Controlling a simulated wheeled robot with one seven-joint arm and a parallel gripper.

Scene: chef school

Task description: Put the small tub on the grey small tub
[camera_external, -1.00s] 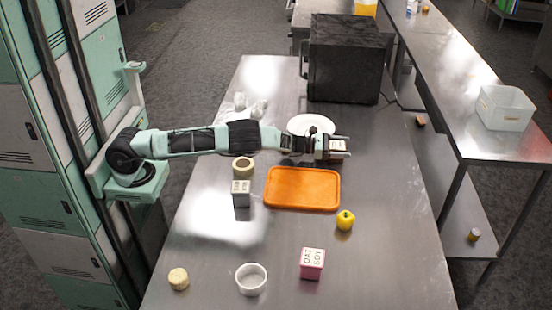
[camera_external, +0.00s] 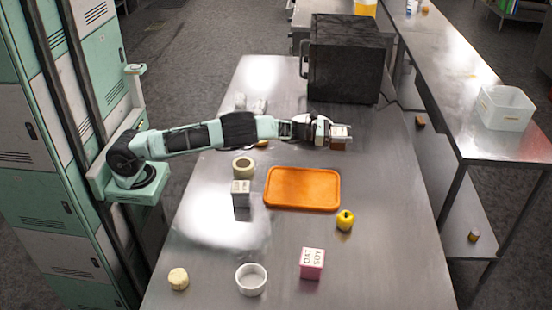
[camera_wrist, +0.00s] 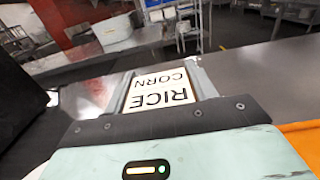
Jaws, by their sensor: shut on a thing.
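My gripper (camera_external: 341,134) is shut on the small tub (camera_external: 340,146), above the table beyond the orange tray. In the wrist view my gripper (camera_wrist: 160,92) has its two fingers on either side of this small tub (camera_wrist: 163,88), whose pale top reads RICE and CORN. Its brownish side shows only partly under the fingers in the external view. The grey small tub (camera_external: 241,194), grey with a pale lettered top, stands upright on the table left of the orange tray, apart from my gripper.
An orange tray (camera_external: 302,189) lies mid-table. A tape-like ring (camera_external: 243,166), yellow pepper (camera_external: 345,220), pink lettered box (camera_external: 312,264), white bowl (camera_external: 251,279) and pale round item (camera_external: 178,279) stand around it. A black oven (camera_external: 345,58) stands at the back.

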